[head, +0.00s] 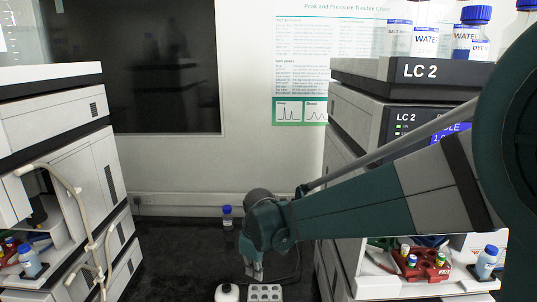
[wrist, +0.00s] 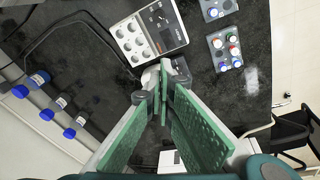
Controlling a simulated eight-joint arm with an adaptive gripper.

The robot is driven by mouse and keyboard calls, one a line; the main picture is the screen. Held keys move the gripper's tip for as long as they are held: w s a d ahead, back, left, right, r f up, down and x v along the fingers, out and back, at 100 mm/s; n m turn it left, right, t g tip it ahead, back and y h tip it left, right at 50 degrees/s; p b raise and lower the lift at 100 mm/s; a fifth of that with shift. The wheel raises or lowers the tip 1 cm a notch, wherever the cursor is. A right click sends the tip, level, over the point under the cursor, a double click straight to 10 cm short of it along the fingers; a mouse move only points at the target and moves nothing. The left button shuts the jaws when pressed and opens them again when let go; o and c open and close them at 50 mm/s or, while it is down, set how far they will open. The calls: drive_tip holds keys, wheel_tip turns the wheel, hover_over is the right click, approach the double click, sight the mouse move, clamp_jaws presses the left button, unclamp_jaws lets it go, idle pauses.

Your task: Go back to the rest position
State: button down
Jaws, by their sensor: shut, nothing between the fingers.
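My gripper (head: 254,266) hangs at the end of my teal and grey arm, low over the dark bench between the two instrument stacks. In the wrist view my gripper (wrist: 163,92) has its green-padded fingers meeting at the tips. It is shut with nothing between the fingers. It is above the bench, apart from the things on it. Where the rest position lies cannot be told from these frames.
A grey block with round wells (wrist: 148,35) and a rack of capped vials (wrist: 226,48) lie on the bench. Blue-capped bottles (wrist: 57,102) stand by the wall. The left stack (head: 60,130) and right stack (head: 352,140) flank the gap. Water bottles (head: 425,40) stand atop the right stack.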

drive_tip(key=s+d+r+m+t+p, duration=0.2)
drive_tip(key=s+d+r+m, duration=0.4)
drive_tip(key=s+d, duration=0.6)
drive_tip(key=s+d+r+m+t+p, duration=0.1)
drive_tip(key=s+d+r+m+t, duration=0.2)
drive_tip(key=s+d, duration=1)
drive_tip(key=shift+s+d+r+m+h+p, duration=0.15)
drive_tip(key=shift+d+r+m+h+p, duration=0.4)
drive_tip(key=shift+r+m, duration=1.7)
